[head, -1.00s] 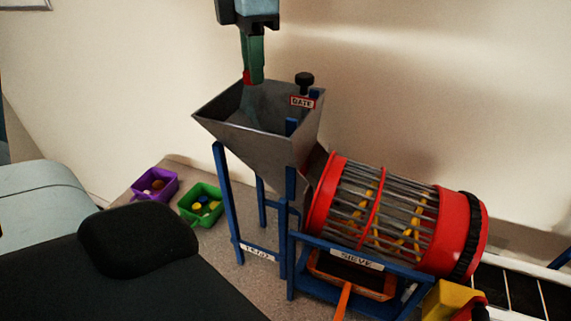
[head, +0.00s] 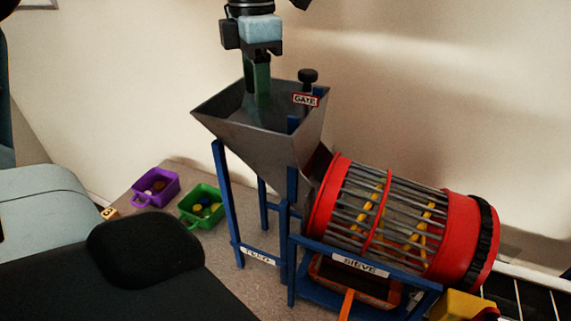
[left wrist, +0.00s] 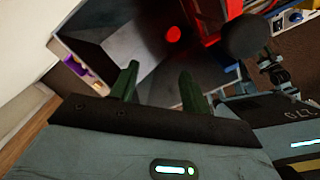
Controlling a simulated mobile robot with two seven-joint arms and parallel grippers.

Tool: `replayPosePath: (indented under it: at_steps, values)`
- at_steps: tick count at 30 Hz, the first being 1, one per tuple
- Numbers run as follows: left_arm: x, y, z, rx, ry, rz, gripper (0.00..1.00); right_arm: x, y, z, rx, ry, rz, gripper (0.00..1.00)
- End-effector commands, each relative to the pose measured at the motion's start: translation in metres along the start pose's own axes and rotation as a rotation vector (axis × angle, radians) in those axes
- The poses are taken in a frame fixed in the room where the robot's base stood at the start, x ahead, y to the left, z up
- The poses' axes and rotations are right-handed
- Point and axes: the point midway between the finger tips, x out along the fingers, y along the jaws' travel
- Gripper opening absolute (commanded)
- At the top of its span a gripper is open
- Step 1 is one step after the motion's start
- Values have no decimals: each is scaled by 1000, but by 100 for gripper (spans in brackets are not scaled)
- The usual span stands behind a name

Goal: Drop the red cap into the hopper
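The red cap (left wrist: 173,34) shows in the left wrist view as a small red round inside the grey metal hopper (head: 262,143), beyond my fingertips and apart from them. I cannot tell whether it rests on the hopper wall or is still falling. My left gripper (left wrist: 160,72) has its two green fingers spread with nothing between them. In the head view the left gripper (head: 262,100) points down into the hopper's mouth, and the hopper's front wall hides the cap. My right gripper is not in view.
A black knob (head: 308,76) and GATE label stand at the hopper's right rim. The red barred sieve drum (head: 385,215) sits lower right. Purple (head: 154,187) and green (head: 201,207) bins and a small numbered block (head: 109,213) are on the table at left.

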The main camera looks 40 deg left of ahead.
Motion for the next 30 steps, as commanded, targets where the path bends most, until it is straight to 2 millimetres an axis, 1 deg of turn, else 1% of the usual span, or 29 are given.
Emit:
replayPosePath:
  at_steps: [7,10,14,21,25,30]
  values:
    - [0,0,0,0,0,0,46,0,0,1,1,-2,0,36]
    - [-6,0,0,-1,-1,1,46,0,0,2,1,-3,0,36]
    - [-22,0,1,-1,-2,3,46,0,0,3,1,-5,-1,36]
    - [-60,0,1,-2,-2,2,46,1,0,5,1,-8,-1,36]
    - [-73,0,0,-1,-1,1,46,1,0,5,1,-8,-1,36]
    - [-78,0,0,-1,0,0,46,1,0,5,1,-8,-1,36]
